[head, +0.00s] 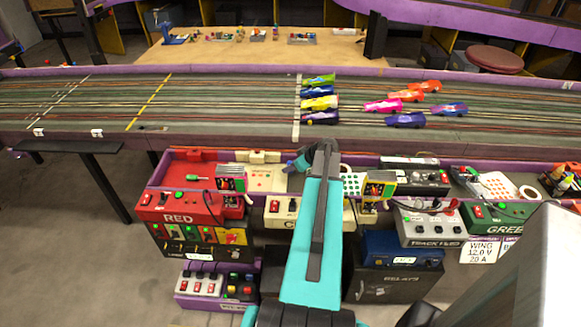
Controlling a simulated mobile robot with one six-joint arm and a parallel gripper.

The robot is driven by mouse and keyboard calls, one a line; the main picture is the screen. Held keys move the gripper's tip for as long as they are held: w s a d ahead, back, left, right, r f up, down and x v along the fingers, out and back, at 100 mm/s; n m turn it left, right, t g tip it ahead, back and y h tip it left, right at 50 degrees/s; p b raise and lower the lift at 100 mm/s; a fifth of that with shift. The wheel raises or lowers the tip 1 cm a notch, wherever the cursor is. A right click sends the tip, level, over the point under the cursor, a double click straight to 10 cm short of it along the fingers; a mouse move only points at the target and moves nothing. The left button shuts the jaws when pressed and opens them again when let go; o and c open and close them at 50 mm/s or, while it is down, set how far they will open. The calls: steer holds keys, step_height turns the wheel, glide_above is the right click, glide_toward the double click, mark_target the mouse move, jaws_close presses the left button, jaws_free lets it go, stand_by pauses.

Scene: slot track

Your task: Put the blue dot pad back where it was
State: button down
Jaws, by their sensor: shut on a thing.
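No pad with clearly blue dots shows. A white pad with green-teal dots (354,185) lies just right of my arm. Another white pad with reddish dots (495,185) lies farther right. A cream sheet (265,178) is in the tray left of my gripper.
The slot track (220,100) runs across behind, with several toy cars (383,105) on it. Control boxes, including the red one (190,207), and a white tape roll (530,192) crowd the near shelf. A pale wooden table (255,48) stands beyond.

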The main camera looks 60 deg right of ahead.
steer(key=shift+f, duration=0.15)
steer(key=c, duration=1.6)
jaws_free()
steer(key=shift+o, duration=0.2)
steer(key=shift+s+r, duration=0.1)
steer(key=shift+r, duration=0.15)
steer(key=b+v, duration=0.2)
steer(key=v, duration=0.9)
steer(key=shift+s+r+b, duration=0.2)
steer(key=shift+r+b, duration=0.1)
steer(key=shift+b, duration=0.05)
steer(key=shift+r, duration=0.1)
